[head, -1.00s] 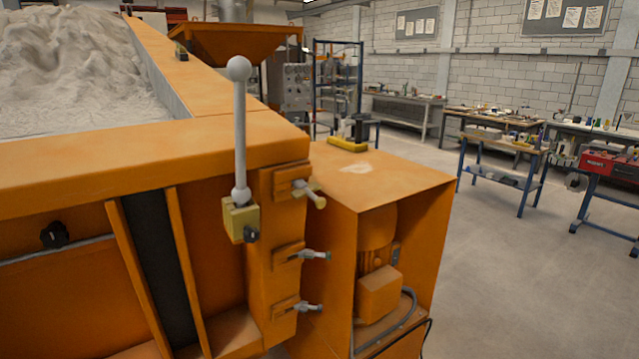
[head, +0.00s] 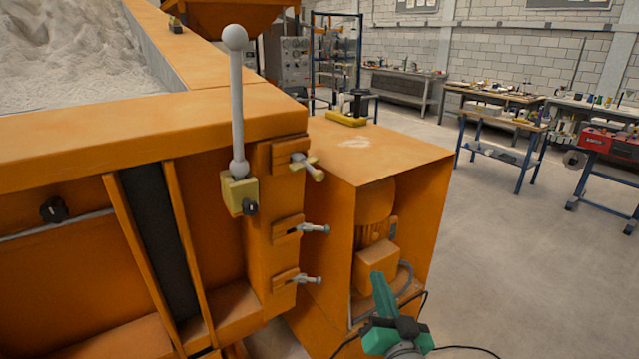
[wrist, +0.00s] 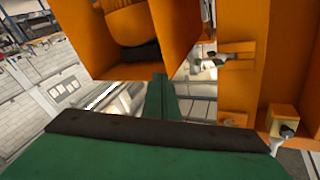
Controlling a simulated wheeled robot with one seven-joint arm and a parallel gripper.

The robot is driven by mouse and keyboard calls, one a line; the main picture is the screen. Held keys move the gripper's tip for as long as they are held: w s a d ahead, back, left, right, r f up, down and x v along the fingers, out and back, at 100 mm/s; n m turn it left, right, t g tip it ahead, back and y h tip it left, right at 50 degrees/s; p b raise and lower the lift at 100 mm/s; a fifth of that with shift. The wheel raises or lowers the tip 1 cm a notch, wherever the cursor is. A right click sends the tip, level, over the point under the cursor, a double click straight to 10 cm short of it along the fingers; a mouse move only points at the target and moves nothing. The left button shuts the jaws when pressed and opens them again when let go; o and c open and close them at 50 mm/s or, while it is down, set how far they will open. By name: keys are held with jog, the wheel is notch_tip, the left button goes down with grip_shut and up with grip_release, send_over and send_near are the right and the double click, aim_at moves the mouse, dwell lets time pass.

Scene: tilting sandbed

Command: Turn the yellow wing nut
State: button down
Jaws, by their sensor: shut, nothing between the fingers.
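The yellow wing nut (head: 316,173) sits on the end of the top bolt on the orange sandbed's corner post, below the rim. My gripper (head: 378,279) is green and shut, with nothing in it. In the head view it is low, right of and below the wing nut, clearly apart from it, in front of the orange motor housing. In the wrist view my closed fingers (wrist: 158,95) point up the picture. Metal bolt ends show there at the right, but I cannot tell whether one carries the yellow nut.
Two similar grey bolts, the middle one (head: 314,229) and the lower one (head: 308,279), stick out below. A grey lever with a ball knob (head: 235,38) stands left of the nut. The open-fronted orange motor housing (head: 385,155) is close on the right.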

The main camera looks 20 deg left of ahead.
jog(key=s+a+r+n+g+y, duration=0.2)
jog(key=r+n, duration=0.2)
jog(key=r, duration=0.7)
jog(key=s+a+r+n+g+y, duration=0.2)
jog(key=r+n+g, duration=0.15)
jog(key=r, duration=0.65)
jog(key=s+a+r+n+g+y, duration=0.2)
jog(key=r+n, duration=0.3)
jog(key=r, duration=0.6)
jog(key=shift+t, duration=0.25)
jog(key=x, duration=1)
jog(key=shift+w+d+f, duration=0.15)
jog(key=shift+w+f, duration=0.1)
jog(key=shift+f, duration=0.15)
jog(key=shift+w+d+f, duration=0.1)
jog(key=shift+w+f, duration=0.05)
jog(key=shift+f, duration=0.4)
jog(key=shift+w+f, duration=0.15)
jog(key=shift+f, duration=0.45)
jog(key=shift+w+f, duration=0.15)
jog(key=shift+f, duration=0.65)
